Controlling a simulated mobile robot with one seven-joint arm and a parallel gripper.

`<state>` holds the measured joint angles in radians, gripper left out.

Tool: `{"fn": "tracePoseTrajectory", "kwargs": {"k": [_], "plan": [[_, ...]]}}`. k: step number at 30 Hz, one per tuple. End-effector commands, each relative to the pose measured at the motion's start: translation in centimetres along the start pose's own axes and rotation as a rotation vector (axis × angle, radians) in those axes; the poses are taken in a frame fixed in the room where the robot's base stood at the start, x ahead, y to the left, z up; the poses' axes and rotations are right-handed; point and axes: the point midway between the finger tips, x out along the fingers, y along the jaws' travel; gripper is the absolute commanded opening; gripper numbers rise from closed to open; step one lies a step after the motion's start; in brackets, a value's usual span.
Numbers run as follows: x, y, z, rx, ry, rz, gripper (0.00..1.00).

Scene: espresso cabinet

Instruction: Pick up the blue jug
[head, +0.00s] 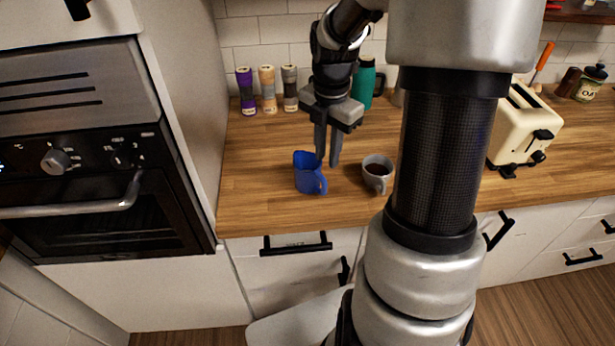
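The blue jug (305,176) stands upright on the wooden counter (262,208), near its front edge. Its handle is on the right side, toward the front. My gripper (327,163) points down from above, with its two fingers apart. The left fingertip overlaps the jug's right rim in the picture, and the right fingertip is to the right of the jug. I cannot tell whether a finger touches the jug or is just behind or above it. Nothing shows between the fingers.
A grey mug (378,172) with dark contents stands close on the right. Several canisters (267,90) and a teal flask (364,84) stand at the back. A cream toaster (522,127) is on the right. The oven cabinet (172,110) bounds the left. Counter left of the jug is clear.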

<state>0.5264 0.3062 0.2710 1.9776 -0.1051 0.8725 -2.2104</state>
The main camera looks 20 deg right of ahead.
Motion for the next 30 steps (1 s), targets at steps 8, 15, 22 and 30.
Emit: {"fn": "tracePoseTrajectory", "kwargs": {"k": [8, 15, 22, 30], "plan": [[5.6, 0.0, 0.0, -0.001, 0.002, -0.001, 0.22], [7.3, 0.1, 0.1, 0.0, 0.0, 0.0, 0.22], [10.6, 0.4, 0.4, -0.001, 0.001, -0.002, 0.22], [12.2, 0.4, 0.5, 0.0, -0.002, 0.001, 0.22]]}}
